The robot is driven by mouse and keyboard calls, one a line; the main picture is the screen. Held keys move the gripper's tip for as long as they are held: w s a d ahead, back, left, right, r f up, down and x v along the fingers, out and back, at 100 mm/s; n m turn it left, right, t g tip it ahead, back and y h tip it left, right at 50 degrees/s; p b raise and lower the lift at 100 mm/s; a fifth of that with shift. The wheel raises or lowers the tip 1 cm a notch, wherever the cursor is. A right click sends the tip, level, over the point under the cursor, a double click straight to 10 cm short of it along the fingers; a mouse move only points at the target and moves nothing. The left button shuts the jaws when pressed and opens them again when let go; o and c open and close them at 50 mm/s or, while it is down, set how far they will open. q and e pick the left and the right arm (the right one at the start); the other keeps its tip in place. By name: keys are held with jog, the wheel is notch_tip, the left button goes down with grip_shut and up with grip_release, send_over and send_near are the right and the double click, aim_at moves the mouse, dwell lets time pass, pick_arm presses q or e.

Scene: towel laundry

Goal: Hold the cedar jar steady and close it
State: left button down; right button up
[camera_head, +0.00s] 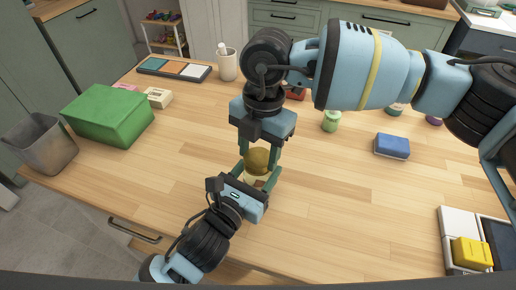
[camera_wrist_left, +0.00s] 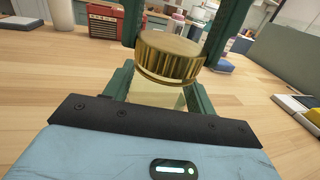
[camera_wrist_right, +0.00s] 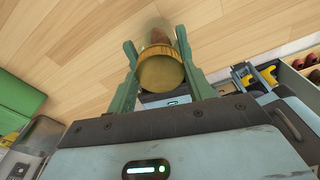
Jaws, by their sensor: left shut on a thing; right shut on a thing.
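The jar has a clear, pale yellowish body (camera_wrist_left: 157,93) and a ribbed gold lid (camera_wrist_left: 170,57). In the head view the lid (camera_head: 257,160) shows between the fingers near the table's front middle. My left gripper (camera_head: 258,174) is shut on the jar body low over the table, from the front. My right gripper (camera_head: 260,158) comes from above and is shut on the lid. The lid looks slightly tilted in the left wrist view and sits at the top of the body; I cannot tell whether it is seated. In the right wrist view the lid (camera_wrist_right: 160,72) is between the fingertips.
A green box (camera_head: 108,115) and a grey bin (camera_head: 42,143) stand at left. A blue block (camera_head: 391,146) and a small green jar (camera_head: 331,121) are at right. A tray (camera_head: 459,222) with a yellow block (camera_head: 471,252) lies front right. Wood around the jar is clear.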

jog(key=m, duration=0.6)
jog(key=shift+t, duration=0.3)
jog(key=m, duration=0.5)
jog(key=shift+s+t+y, duration=0.1)
jog(key=shift+t+y, duration=0.2)
jog(key=o, duration=0.9)
jog(key=shift+r, duration=2.25)
jog(key=shift+c, duration=0.2)
